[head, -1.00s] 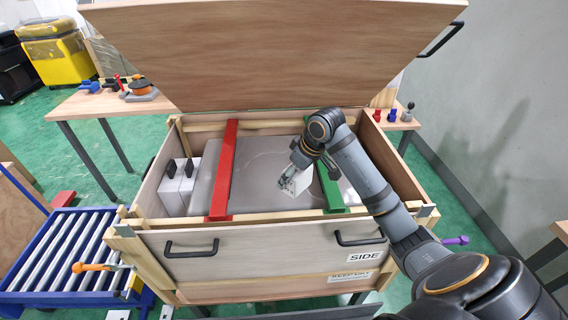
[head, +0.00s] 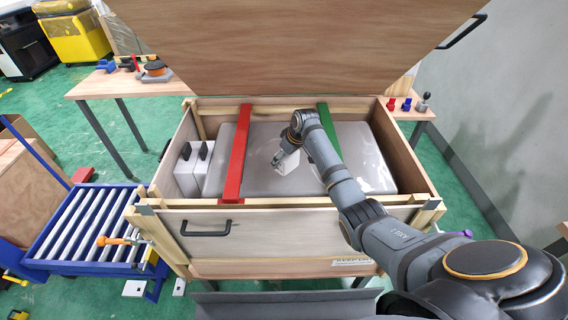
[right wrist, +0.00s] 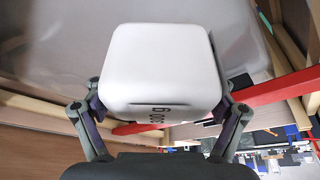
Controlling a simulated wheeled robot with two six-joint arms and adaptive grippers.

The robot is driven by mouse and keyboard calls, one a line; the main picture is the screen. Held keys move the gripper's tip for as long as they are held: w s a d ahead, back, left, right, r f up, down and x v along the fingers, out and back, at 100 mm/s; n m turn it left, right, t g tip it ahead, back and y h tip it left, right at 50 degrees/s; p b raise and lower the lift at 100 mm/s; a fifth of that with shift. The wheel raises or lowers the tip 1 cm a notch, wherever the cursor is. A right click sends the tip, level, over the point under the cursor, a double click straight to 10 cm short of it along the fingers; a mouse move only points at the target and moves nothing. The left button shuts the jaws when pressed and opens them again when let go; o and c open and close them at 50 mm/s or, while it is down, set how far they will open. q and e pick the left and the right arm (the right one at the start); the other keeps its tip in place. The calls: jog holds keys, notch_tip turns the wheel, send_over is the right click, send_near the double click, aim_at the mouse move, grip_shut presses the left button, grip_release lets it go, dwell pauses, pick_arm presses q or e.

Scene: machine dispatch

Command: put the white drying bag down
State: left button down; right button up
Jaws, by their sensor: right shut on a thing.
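The white drying bag (right wrist: 162,68) fills the middle of the right wrist view, with dark print along its lower edge. My right gripper (right wrist: 160,100) is shut on it, one finger at each side. In the head view the bag (head: 287,163) is held over the grey wrapped machine (head: 262,183) inside the open wooden crate (head: 310,209). It hangs between the red bar and the green bar. I cannot tell whether it touches the grey surface. My left gripper is not in view.
A red bar (head: 237,155) and a green bar (head: 327,128) cross the crate. Two white bags with black tops (head: 186,172) stand at its left end. The raised lid (head: 300,45) is behind. A roller conveyor (head: 80,225) stands at the left.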

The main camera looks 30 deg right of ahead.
notch_tip(320, 180, down, 2)
jog(key=shift+w+f+p, duration=0.1)
jog(key=shift+f+p, duration=0.15)
jog(key=shift+p, duration=0.45)
jog(key=shift+f, duration=0.5)
jog(key=shift+f, duration=0.15)
jog(key=o, duration=1.1)
jog(key=shift+o, duration=0.2)
